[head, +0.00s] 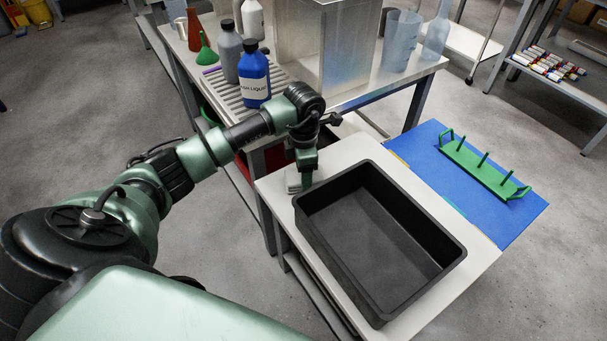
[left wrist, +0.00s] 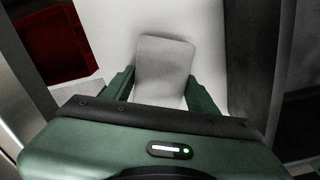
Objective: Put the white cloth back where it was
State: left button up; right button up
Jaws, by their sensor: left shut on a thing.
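The white cloth (left wrist: 164,66) is a folded, pale grey-white pad between the two green fingers in the left wrist view. In the head view the cloth (head: 292,180) shows at the left corner of the white table, partly hidden by my gripper. My left gripper (head: 305,180) points down there, just left of the black tray. In the left wrist view my left gripper (left wrist: 162,88) is shut on the cloth. I cannot tell whether the cloth touches the tabletop. My right gripper is not in view.
The empty black tray (head: 383,305) fills most of the white table (head: 345,150). A blue board (head: 420,150) with a green peg rack (head: 482,168) lies to the right. A metal bench (head: 350,95) behind carries a blue bottle (head: 254,75), other bottles and a clear box (head: 325,45).

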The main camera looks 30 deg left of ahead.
pick_arm(q)
jog(key=o, duration=1.2)
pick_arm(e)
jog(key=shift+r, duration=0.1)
pick_arm(q)
notch_tip(320, 180, up, 12)
jog(key=shift+r+p, duration=0.1)
jog(key=shift+p, duration=0.7)
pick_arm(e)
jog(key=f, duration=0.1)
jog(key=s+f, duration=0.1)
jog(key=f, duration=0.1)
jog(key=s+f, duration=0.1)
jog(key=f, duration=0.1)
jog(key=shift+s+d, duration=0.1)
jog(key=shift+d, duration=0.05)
